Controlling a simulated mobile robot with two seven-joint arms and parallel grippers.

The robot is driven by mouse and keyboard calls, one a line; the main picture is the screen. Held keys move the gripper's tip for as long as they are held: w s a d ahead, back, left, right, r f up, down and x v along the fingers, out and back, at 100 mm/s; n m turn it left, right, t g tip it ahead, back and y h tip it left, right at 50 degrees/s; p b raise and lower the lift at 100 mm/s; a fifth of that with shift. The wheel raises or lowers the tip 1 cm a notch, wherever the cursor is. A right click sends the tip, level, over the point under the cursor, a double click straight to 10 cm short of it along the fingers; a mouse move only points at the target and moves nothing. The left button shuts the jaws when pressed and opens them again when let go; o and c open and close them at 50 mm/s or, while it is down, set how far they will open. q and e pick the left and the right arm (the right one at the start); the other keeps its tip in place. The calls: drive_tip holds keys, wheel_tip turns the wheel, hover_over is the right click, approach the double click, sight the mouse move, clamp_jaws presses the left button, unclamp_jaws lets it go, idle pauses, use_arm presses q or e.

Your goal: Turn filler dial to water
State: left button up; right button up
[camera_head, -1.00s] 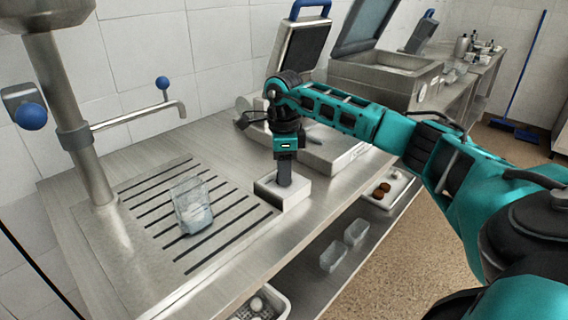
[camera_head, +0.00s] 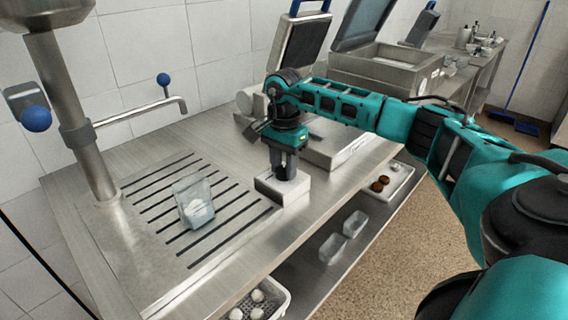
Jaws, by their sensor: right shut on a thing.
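A small white box (camera_head: 289,192) stands on the steel counter at the right end of the slotted drain area. My right gripper (camera_head: 284,174) points straight down onto its top, and its fingers are shut on the dial there. The fingers hide the dial, so its setting and any marks cannot be read. A steel filler column with a spout (camera_head: 150,108) and blue knobs (camera_head: 36,119) stands at the left. A clear container (camera_head: 194,203) with whitish contents sits on the drain slots. My left gripper is not in view.
A steel machine with a raised lid (camera_head: 385,62) stands behind my right arm. Below the counter, a shelf holds clear tubs (camera_head: 354,223), a tray with brown items (camera_head: 396,184) and a perforated basket with white items (camera_head: 262,303). The counter's front edge is clear.

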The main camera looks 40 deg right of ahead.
sight(284, 168)
drive_tip(key=shift+n, duration=0.6)
drive_tip(key=o, duration=1)
drive_tip(key=shift+o, duration=0.2)
wheel_tip(284, 168, up, 13)
drive_tip(key=shift+f, duration=0.1)
idle(0.4)
